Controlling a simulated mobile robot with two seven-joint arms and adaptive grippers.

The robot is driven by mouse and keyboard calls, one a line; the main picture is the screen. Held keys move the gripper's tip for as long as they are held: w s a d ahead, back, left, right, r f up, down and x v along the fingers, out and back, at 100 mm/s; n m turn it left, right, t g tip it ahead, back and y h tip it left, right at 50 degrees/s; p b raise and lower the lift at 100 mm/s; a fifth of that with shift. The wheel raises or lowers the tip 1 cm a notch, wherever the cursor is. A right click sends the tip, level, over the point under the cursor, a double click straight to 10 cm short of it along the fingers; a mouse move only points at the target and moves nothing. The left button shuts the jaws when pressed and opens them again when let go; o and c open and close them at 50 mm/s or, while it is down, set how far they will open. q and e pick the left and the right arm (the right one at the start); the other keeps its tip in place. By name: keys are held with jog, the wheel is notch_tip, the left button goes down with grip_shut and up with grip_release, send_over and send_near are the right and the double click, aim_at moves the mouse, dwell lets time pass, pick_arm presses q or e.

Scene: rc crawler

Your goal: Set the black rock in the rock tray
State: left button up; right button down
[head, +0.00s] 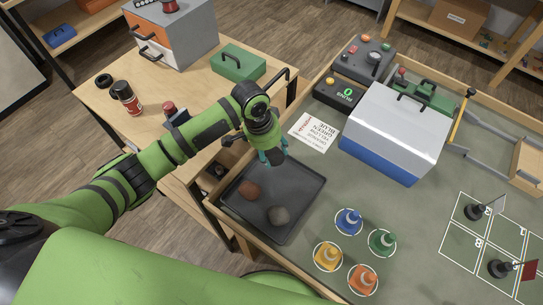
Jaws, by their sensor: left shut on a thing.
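The rock tray (296,232) is a dark, low-rimmed tray at the left end of the grey-green worktop. My left gripper (272,158) points down over the far edge of the tray, with teal fingertips. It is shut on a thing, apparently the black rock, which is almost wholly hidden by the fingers. No black rock shows elsewhere. My right gripper is out of view.
A white card (314,132) lies just beyond the tray. A white-and-blue box (396,130) stands to the right. The tray's right corner is bare.

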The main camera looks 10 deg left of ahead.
aim_at(271, 159)
pick_arm(q)
jog(key=shift+a+x, duration=0.2)
jog(key=shift+x, duration=0.8)
jog(key=shift+a+x, duration=0.15)
jog(key=shift+x, duration=0.8)
jog(key=shift+s+f, duration=0.15)
jog(key=shift+f, duration=0.05)
jog(key=o, duration=1.1)
jog(key=v, duration=1.2)
jog(key=shift+r, duration=0.15)
